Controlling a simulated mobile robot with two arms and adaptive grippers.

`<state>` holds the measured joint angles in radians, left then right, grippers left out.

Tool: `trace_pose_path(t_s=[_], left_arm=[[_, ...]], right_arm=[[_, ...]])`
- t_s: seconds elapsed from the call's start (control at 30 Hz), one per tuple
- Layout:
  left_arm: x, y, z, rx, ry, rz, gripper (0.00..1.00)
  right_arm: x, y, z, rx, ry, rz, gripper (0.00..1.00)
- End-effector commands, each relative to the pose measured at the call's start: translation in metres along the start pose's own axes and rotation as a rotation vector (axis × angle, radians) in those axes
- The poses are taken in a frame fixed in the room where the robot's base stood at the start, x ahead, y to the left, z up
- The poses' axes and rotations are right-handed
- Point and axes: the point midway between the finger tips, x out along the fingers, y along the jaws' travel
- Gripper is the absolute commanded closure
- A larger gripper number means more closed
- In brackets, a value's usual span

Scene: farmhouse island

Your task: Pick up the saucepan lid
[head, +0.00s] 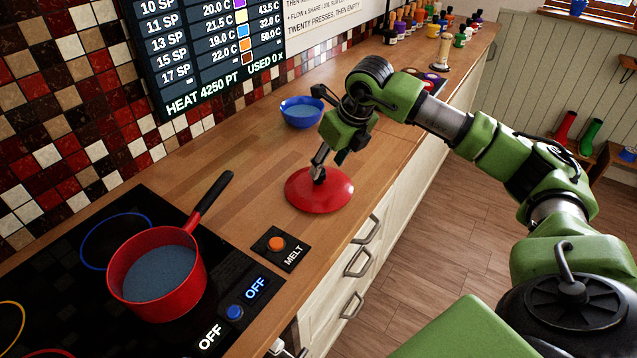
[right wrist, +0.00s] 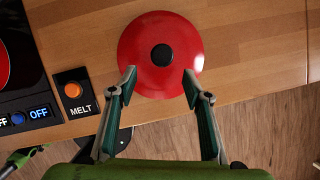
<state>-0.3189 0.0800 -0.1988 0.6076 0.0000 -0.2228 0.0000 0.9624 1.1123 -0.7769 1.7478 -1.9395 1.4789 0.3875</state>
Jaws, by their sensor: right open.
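The red saucepan lid (head: 308,193) with a black knob lies on the wooden counter, right of the hob. It also shows in the right wrist view (right wrist: 140,60), with its knob (right wrist: 162,55) near the middle. My right gripper (head: 318,172) is over the lid, close to the knob. In the right wrist view my right gripper (right wrist: 158,78) is open, its two fingers apart over the near part of the lid, with nothing between them but the lid's surface below. The knob is just beyond the fingertips in that view.
A red saucepan (head: 155,285) with blue-grey contents stands on the black hob (head: 60,290), its handle pointing to the back right. A MELT button (head: 277,244) is near the lid. A blue bowl (head: 302,113) stands behind. Bare counter (head: 235,150) lies left of the lid.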

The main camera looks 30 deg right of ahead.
Motion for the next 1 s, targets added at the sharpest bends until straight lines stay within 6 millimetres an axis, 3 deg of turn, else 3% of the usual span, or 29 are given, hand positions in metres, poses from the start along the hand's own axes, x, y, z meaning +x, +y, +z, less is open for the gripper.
trace_pose_path(t_s=[0.13,0.4,0.6,0.87,1.0], left_arm=[[-0.003,-0.001,-0.006,0.001,0.008,-0.001,0.6],[-0.022,-0.005,-0.039,0.002,0.055,-0.006,0.6],[-0.028,-0.004,-0.033,0.002,0.046,-0.005,0.6],[-0.027,-0.003,-0.023,0.002,0.031,-0.003,0.6],[-0.027,-0.003,-0.022,0.002,0.029,-0.003,0.6]], right_arm=[[0.01,0.0,0.001,0.001,0.0,-0.001,0.55],[0.034,-0.001,0.017,0.002,0.002,0.002,0.55],[0.058,-0.002,0.018,0.0,0.0,0.0,0.55],[0.063,-0.002,0.018,-0.001,-0.002,0.0,0.55],[0.062,-0.003,0.018,-0.001,-0.002,0.0,0.89]])
